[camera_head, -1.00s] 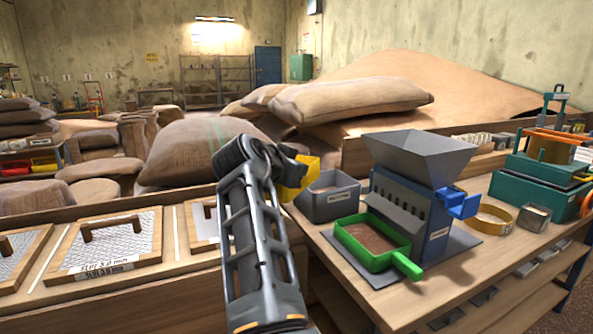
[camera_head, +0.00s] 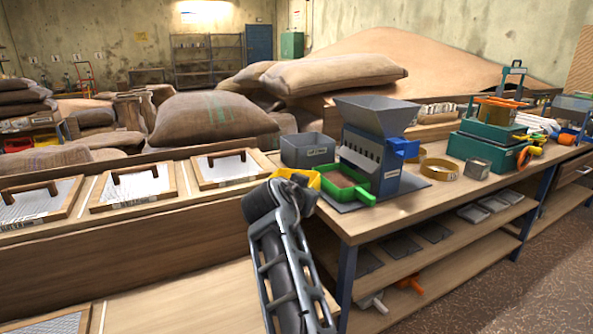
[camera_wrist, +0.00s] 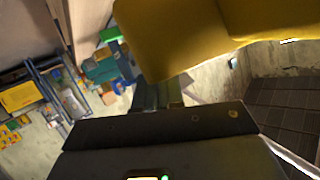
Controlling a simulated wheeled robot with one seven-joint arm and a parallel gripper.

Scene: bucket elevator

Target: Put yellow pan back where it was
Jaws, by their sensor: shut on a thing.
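The yellow pan (camera_head: 300,178) shows small in the head view, just past the end of my arm and partly hidden by it. It looks tilted, and I cannot tell whether anything is in it. My gripper (camera_head: 296,186) is shut on it, with its fingers mostly hidden in this view. In the wrist view the yellow pan (camera_wrist: 185,40) fills the top, close to the camera, beyond the dark gripper body. The green pan (camera_head: 350,184), holding brown material, stands at the front of the grey-blue hopper machine (camera_head: 372,150). A blue pan (camera_head: 405,148) is at the machine's right side.
A grey bin (camera_head: 307,152) stands left of the machine. Framed screens (camera_head: 132,192) lie on the left bench. The workbench (camera_head: 385,213) holds a yellow ring (camera_head: 438,169) and teal equipment (camera_head: 485,147). An orange-handled item (camera_head: 408,284) lies on its lower shelf (camera_head: 437,255). Floor is open at right.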

